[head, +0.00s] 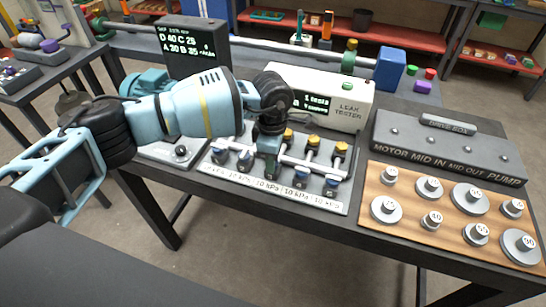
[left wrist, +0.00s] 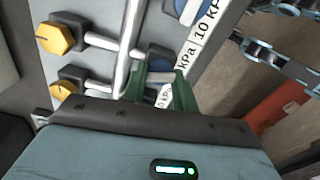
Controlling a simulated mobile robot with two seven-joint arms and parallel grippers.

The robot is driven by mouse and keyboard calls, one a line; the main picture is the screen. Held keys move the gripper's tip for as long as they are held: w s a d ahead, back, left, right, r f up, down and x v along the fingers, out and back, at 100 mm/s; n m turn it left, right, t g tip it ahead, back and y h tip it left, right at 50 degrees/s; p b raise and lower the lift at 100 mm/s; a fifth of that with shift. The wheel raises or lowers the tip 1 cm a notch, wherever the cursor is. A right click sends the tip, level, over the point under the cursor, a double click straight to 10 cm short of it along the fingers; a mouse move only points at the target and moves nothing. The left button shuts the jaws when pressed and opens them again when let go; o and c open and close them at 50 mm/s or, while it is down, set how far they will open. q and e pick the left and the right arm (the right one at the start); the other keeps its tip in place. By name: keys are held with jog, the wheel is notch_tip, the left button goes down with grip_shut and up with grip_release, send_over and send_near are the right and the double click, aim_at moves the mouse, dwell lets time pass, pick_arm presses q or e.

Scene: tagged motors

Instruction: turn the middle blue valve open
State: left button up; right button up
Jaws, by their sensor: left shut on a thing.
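A grey valve panel (head: 225,171) on the workbench carries a row of blue valves along its front, above white labels reading 10 kPa. One blue valve (head: 219,157) is at the left end and another (head: 331,184) at the right end. My left gripper (head: 268,157) reaches down over the middle of the row and mostly hides the middle blue valve. In the left wrist view, my green fingers (left wrist: 165,92) are closed around the middle blue valve (left wrist: 160,63), beside a silver pipe. Another blue valve (left wrist: 176,8) shows above.
A white leak tester (head: 345,98) stands behind the panel. Yellow hexagonal knobs (head: 341,148) stand along the panel's back. A teal motor (head: 146,82) is at left.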

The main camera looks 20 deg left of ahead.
pick_arm(q)
jog(key=shift+m+b, duration=0.45)
jog(key=shift+m, duration=1.45)
pick_arm(e)
jog(key=shift+s+f, duration=0.35)
jog(key=shift+f, duration=0.3)
pick_arm(q)
jog(key=o, duration=1)
jog(key=shift+c, duration=0.2)
pick_arm(e)
jog(key=shift+s, duration=0.15)
pick_arm(q)
notch_tip(320, 180, up, 7)
jog(key=shift+r, duration=0.45)
pick_arm(e)
jog(key=shift+f, duration=0.2)
jog(key=shift+w, duration=0.2)
